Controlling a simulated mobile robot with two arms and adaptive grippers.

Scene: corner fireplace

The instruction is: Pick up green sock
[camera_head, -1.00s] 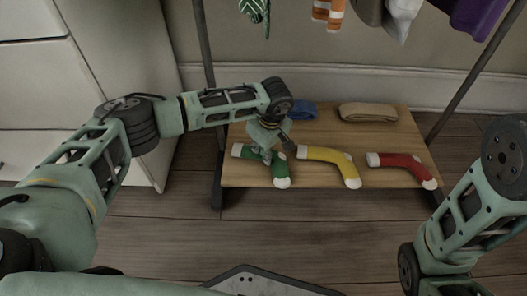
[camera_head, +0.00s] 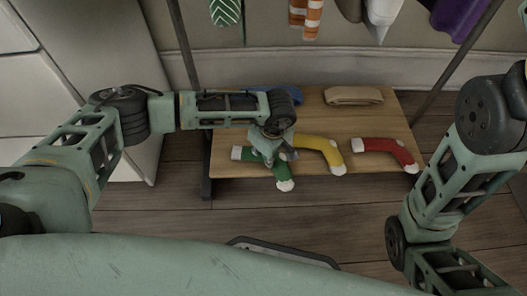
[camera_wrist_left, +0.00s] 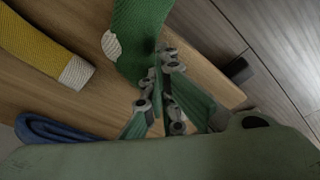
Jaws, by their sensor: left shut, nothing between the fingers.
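The green sock (camera_head: 283,172) lies on the wooden shelf board (camera_head: 230,166), near its front left edge. It has a white cuff and a white toe. My left gripper (camera_head: 270,158) is over the middle of the sock and hides part of it. In the left wrist view the shut fingertips (camera_wrist_left: 168,62) overlap the near end of the green sock (camera_wrist_left: 142,35), with nothing held between them. Whether they touch the sock I cannot tell. My right arm is at the right of the head view, its gripper out of the picture.
A yellow sock (camera_head: 318,147) lies just right of the green one, and a red sock (camera_head: 385,149) farther right. A blue folded cloth (camera_head: 262,94) and a tan one (camera_head: 353,95) lie behind. Clothes hang above. Dark rack posts flank the board; a white cabinet (camera_head: 95,70) stands left.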

